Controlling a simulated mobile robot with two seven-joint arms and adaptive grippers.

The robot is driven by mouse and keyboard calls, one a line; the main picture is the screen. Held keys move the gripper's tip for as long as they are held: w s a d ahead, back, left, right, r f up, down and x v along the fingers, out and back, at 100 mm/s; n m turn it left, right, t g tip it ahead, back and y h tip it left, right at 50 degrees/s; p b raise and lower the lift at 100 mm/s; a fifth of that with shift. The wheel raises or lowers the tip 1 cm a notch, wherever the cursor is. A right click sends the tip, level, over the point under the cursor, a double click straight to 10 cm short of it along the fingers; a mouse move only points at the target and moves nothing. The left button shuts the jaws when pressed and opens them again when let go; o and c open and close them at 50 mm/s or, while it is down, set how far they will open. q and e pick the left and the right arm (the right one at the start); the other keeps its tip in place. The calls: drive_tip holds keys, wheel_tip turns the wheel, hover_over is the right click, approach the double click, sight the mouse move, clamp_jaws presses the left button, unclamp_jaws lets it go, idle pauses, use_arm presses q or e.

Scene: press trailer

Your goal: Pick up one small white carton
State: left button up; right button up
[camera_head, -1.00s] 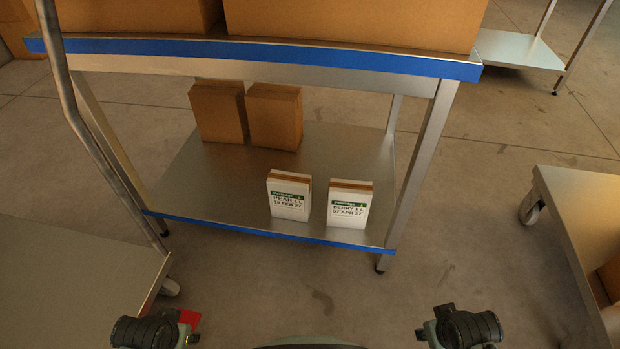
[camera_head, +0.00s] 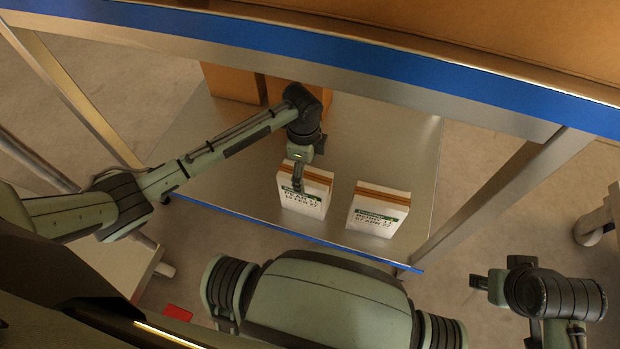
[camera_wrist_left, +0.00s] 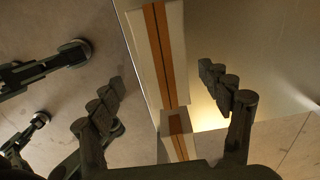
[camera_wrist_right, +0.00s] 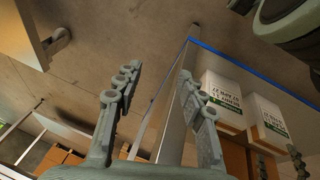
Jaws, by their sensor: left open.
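Two small white cartons with brown tops and green-banded labels stand on the lower metal shelf: the left carton (camera_head: 306,195), labelled PEAR, and the right carton (camera_head: 378,210), labelled BERRY. My left gripper (camera_head: 307,166) is open at the top of the left carton, one finger in front of its label. In the left wrist view a carton (camera_wrist_left: 150,50) with a brown stripe lies between the spread fingers (camera_wrist_left: 165,95); I cannot tell whether they touch it. My right gripper (camera_head: 482,285) is empty, away from the shelf; its fingers (camera_wrist_right: 157,85) are apart.
Brown boxes (camera_head: 235,84) stand behind on the lower shelf (camera_head: 408,150). The upper shelf's blue edge (camera_head: 400,65) runs close above my left arm. A table leg (camera_head: 500,195) stands to the right of the cartons.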

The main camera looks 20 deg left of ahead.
sight(305, 175)
use_arm(q)
drive_tip(key=shift+w+a+f, duration=0.15)
drive_tip(key=shift+w+f, duration=0.05)
drive_tip(key=shift+w, duration=0.2)
drive_tip(key=shift+f, duration=0.35)
wheel_tip(305, 175, down, 3)
drive_tip(key=shift+s+r+b, duration=0.1)
drive_tip(key=shift+b, duration=0.45)
wheel_tip(305, 175, down, 4)
drive_tip(key=shift+a+r+b, duration=0.1)
drive_tip(key=shift+r+b, duration=0.05)
drive_tip(key=shift+b, duration=0.2)
use_arm(e)
drive_tip(key=w+a+r+t+y, duration=0.1)
drive_tip(key=w+a+r+t, duration=0.2)
drive_tip(key=w, duration=0.2)
drive_tip(key=shift+a+n, duration=0.35)
drive_tip(key=shift+n, duration=0.05)
use_arm(q)
drive_tip(key=shift+c, duration=0.5)
drive_tip(key=c, duration=1.7)
drive_tip(key=shift+r, duration=0.1)
